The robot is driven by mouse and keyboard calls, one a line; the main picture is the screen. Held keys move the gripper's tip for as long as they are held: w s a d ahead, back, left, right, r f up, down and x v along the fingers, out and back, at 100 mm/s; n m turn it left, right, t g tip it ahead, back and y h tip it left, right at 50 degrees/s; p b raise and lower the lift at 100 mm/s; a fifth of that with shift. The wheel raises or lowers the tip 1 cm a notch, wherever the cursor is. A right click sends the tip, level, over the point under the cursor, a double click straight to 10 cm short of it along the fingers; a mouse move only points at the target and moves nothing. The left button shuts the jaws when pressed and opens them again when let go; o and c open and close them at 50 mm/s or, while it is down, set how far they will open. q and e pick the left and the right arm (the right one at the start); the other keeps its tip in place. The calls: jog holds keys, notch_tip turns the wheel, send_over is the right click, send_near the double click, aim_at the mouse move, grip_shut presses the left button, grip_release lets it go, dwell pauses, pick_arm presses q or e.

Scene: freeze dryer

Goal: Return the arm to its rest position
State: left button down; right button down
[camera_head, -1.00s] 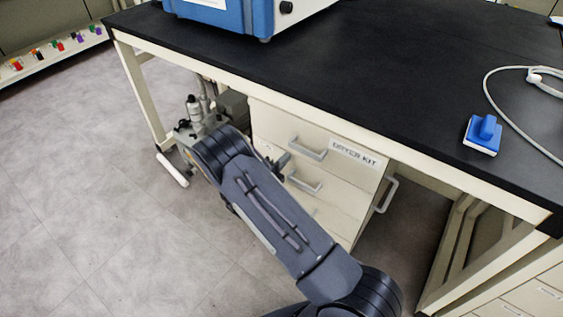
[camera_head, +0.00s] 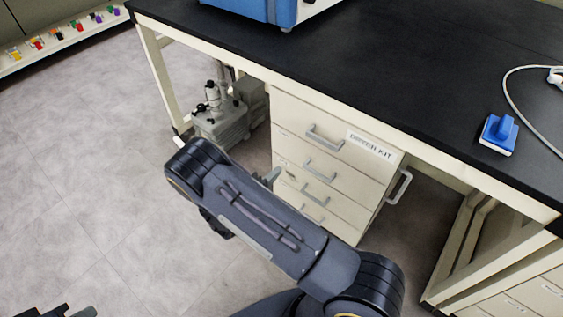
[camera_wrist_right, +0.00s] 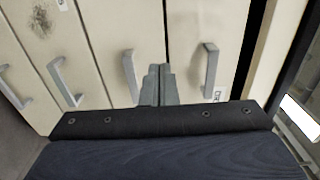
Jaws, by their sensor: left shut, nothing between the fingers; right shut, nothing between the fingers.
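My right arm (camera_head: 245,215) reaches up from the bottom centre in the head view, bent, in front of the drawer cabinet. Its gripper (camera_head: 268,178) is mostly hidden behind the forearm; only grey fingers show beside the drawers. In the right wrist view the gripper's fingers (camera_wrist_right: 158,84) are together and empty, pointing toward the drawer fronts. My left gripper (camera_head: 82,312) just enters at the bottom left corner of the head view, over bare floor; it is shut and largely cut off by the frame edge.
A cream drawer cabinet (camera_head: 350,185) with grey handles stands under a black-topped bench (camera_head: 400,75). A grey pump (camera_head: 222,122) stands on the floor left of it. A blue tool (camera_head: 498,133) and white cable lie on the bench. Floor at left is clear.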

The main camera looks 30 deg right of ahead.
jog(key=s+d+r+m+g+y, duration=0.2)
jog(key=s+r+m+g+y, duration=0.25)
jog(key=s+m, duration=0.4)
jog(key=s+d+r+m+g+y, duration=0.2)
jog(key=s+r+m+g+y, duration=0.3)
jog(key=m, duration=0.7)
jog(key=s+a+r+m+t+y, duration=0.45)
jog(key=s+r+m, duration=0.2)
jog(key=m, duration=0.45)
jog(key=s+a+r+m+t+y, duration=0.45)
jog(key=r+m+y, duration=0.2)
jog(key=m, duration=0.35)
notch_tip(320, 180, up, 24)
jog(key=p, duration=2.4)
jog(key=shift+s+a+r+g, duration=0.25)
jog(key=shift+a+g, duration=0.1)
jog(key=shift+m, duration=0.35)
